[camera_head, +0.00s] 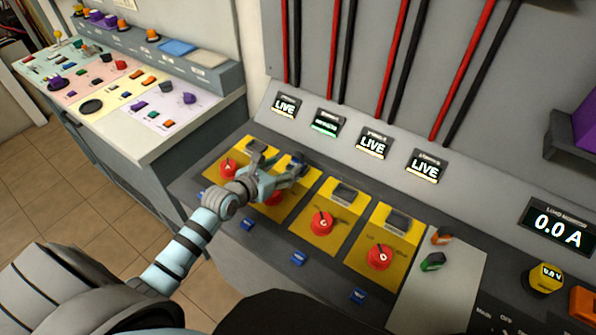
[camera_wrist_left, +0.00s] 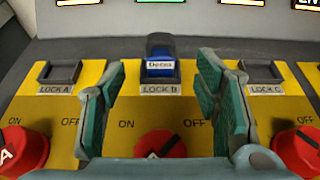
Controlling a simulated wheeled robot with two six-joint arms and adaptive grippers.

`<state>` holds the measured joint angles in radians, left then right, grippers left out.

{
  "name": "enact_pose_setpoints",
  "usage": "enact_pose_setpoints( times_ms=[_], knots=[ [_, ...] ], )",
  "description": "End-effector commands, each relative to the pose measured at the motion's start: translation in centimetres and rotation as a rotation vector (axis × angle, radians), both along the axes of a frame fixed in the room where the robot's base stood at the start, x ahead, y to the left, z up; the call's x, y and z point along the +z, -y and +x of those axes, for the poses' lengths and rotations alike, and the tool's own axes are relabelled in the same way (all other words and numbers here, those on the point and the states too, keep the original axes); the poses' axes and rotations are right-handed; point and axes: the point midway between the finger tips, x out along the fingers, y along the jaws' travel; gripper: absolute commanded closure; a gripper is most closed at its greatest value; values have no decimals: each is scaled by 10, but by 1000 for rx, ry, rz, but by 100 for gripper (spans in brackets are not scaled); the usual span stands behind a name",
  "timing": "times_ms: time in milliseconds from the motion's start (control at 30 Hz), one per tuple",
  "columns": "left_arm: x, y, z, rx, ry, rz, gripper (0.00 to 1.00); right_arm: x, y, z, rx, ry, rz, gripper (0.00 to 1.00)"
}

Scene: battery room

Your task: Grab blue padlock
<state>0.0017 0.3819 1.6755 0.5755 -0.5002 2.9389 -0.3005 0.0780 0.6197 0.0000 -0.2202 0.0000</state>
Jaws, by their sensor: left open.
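The blue padlock (camera_wrist_left: 161,66) with a white label sits upright in the LOCK B slot in the left wrist view. A small blue part of it (camera_head: 296,160) shows in the head view, mostly hidden by my gripper. My left gripper (camera_head: 279,163) is open and empty above the yellow LOCK B plate. In the left wrist view its two teal-padded fingers stand on either side of the padlock, nearer the camera, with space on both sides. I cannot tell whether the tips reach its depth. My right gripper is not in view.
Red knobs A (camera_head: 228,168), C (camera_head: 321,222) and another (camera_head: 380,256) stand on neighbouring yellow plates; the red knob on plate B (camera_wrist_left: 160,146) is under my gripper. Empty LOCK A (camera_wrist_left: 59,74) and LOCK C (camera_wrist_left: 259,73) slots flank the padlock. An upright grey panel rises behind.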

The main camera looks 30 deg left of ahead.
Motion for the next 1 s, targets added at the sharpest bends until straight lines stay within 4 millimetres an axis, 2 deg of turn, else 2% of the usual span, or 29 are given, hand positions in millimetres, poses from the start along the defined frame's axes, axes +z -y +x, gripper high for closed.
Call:
enact_pose_setpoints(
  times_ms=[33, 233, 400, 500, 667, 1000],
  knots=[
    [-8, 2, 11, 0, 3, -4, 43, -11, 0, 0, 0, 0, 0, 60],
    [-15, 6, 36, -1, 2, -1, 43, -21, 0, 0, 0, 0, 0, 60],
    [-27, 10, 67, 0, 0, 1, 43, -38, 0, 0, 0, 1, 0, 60],
    [-28, 11, 74, -2, -1, 3, 43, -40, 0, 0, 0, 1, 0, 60],
    [-26, 11, 74, -2, -1, 3, 43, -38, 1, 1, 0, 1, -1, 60],
    [-25, 11, 74, -2, -1, 3, 96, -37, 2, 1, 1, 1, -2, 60]
  ],
)
